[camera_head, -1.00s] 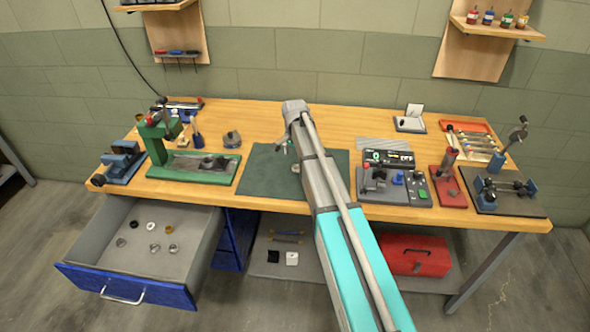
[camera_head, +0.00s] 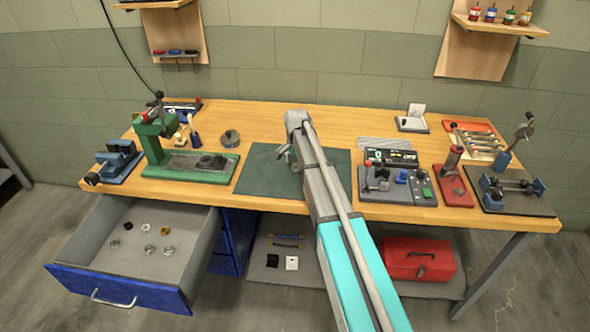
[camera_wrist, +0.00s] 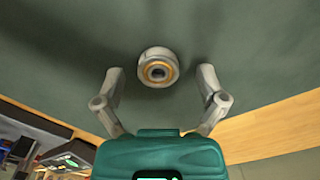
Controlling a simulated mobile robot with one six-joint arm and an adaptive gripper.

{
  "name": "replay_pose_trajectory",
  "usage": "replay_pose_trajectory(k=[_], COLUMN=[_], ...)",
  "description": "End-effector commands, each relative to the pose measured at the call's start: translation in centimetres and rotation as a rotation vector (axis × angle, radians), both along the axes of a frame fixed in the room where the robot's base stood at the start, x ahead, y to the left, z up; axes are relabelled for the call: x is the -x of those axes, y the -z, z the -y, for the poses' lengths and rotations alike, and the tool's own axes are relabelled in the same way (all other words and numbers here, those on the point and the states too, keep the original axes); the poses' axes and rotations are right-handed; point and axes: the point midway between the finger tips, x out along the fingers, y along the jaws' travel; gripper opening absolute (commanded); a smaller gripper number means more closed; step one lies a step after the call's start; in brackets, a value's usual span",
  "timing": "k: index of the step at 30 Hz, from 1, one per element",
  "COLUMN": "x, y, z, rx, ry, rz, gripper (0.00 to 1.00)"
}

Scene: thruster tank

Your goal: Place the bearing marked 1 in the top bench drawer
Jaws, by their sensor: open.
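In the wrist view a round bearing (camera_wrist: 158,67) lies on the green mat. It has a pale outer ring, an orange-brown inner ring and a dark bore. No number can be read on it. My gripper (camera_wrist: 161,78) is open, with one finger on each side of the bearing in the picture and gaps between; contact is not visible. In the head view my gripper (camera_head: 285,152) is over the mat (camera_head: 257,172), partly hidden by my arm. The top bench drawer (camera_head: 120,287), blue-fronted, is pulled out at the left, with several small rings (camera_head: 165,231) inside.
A green press (camera_head: 190,167) and a blue vise (camera_head: 120,162) stand left of the mat. A grey control panel (camera_head: 395,186), a red tool stand (camera_head: 454,187) and a dark fixture board (camera_head: 512,195) stand to the right. A red toolbox (camera_head: 418,259) sits on the lower shelf.

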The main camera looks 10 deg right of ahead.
Motion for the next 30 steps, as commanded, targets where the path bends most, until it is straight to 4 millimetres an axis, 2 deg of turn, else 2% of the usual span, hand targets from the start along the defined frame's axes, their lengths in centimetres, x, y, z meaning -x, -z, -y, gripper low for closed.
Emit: replay_pose_trajectory(k=[12, 26, 27, 30], x=[0.00, 0.00, 0.00, 0.00], y=[-0.02, -0.02, -0.02, -0.02], z=[0.01, 0.02, 0.02, 0.02], rx=[0.000, 0.000, 0.000, 0.000], ry=[0.000, 0.000, 0.000, 0.000], rz=[0.000, 0.000, 0.000, 0.000], gripper=[0.89, 0.03, 0.00, 0.00])
